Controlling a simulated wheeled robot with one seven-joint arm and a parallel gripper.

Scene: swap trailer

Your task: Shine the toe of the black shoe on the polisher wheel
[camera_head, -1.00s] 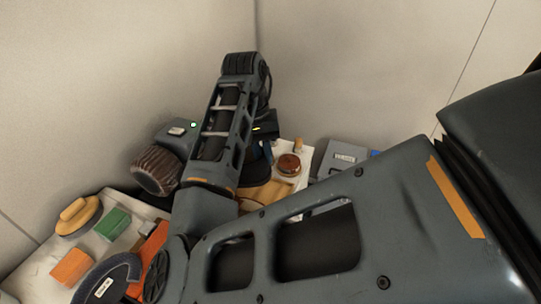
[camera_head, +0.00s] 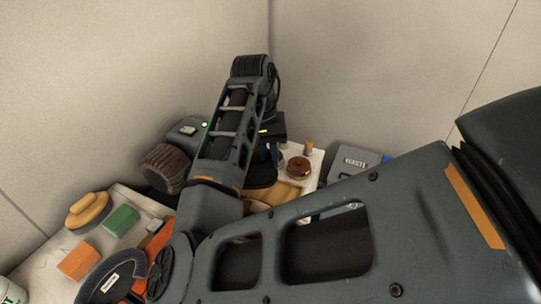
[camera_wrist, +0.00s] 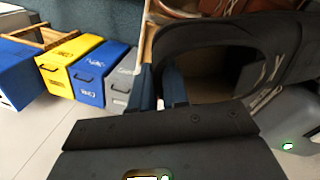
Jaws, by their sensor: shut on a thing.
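The black shoe (camera_wrist: 215,32) fills the upper right of the wrist view, with its opening and pale laces showing. My gripper (camera_wrist: 165,85) is shut on the shoe at the edge of its opening, with blue fingers. In the head view my arm hides most of the gripper and shoe; a dark part of the shoe (camera_head: 262,177) shows below a blue finger. The polisher (camera_head: 187,131) has a lit green light and a brown bristly wheel (camera_head: 164,168), left of my forearm. I cannot tell whether the toe touches the wheel.
Yellow (camera_wrist: 68,63), blue (camera_wrist: 97,75) and grey (camera_wrist: 122,88) bins stand at left in the wrist view. Walls close the back.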

